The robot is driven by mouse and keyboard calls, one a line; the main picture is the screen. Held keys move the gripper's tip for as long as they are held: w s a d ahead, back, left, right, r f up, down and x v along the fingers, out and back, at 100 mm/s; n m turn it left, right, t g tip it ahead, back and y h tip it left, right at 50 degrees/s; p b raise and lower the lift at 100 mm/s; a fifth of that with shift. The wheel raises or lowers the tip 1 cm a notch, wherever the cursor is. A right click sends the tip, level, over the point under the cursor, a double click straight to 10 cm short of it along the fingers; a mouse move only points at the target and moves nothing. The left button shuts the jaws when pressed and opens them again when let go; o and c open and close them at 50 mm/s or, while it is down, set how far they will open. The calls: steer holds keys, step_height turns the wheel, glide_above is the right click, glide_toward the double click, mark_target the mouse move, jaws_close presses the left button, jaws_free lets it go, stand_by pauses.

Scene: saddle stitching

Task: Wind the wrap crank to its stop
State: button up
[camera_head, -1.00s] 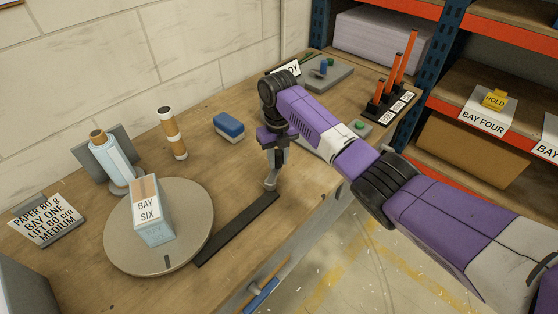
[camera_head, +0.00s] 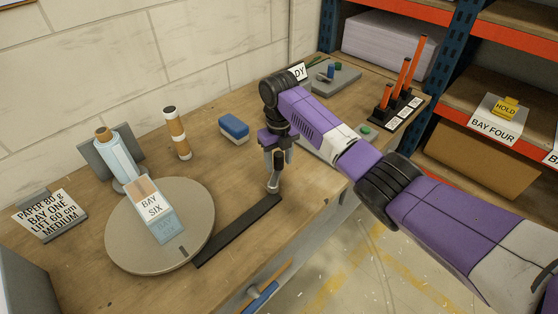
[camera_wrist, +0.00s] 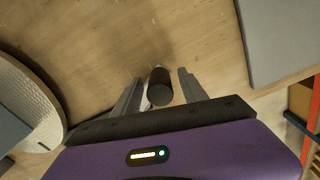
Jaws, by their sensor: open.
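The wrap crank shows in the wrist view as an upright dark round knob (camera_wrist: 160,88) between my two fingers, with a gap on each side. In the head view its pale metal lower part (camera_head: 273,185) shows below my gripper (camera_head: 279,160), near the end of a black bar (camera_head: 235,233) on the bench. My gripper is open around the knob; its fingers also show in the wrist view (camera_wrist: 155,92). A round grey turntable (camera_head: 125,250) carries a box labelled BAY SIX (camera_head: 152,208), beside a pale blue film roll (camera_head: 115,158).
A brown and white roll (camera_head: 178,135) and a blue block (camera_head: 234,128) stand on the bench behind. Orange posts (camera_head: 402,77) stand at the far right, before the shelving. A blue-handled tool (camera_head: 262,296) is at the bench front.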

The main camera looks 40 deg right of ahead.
step_height(320, 180, up, 8)
steer(key=shift+f+b, duration=0.1)
steer(key=shift+b, duration=0.3)
stand_by(0.3)
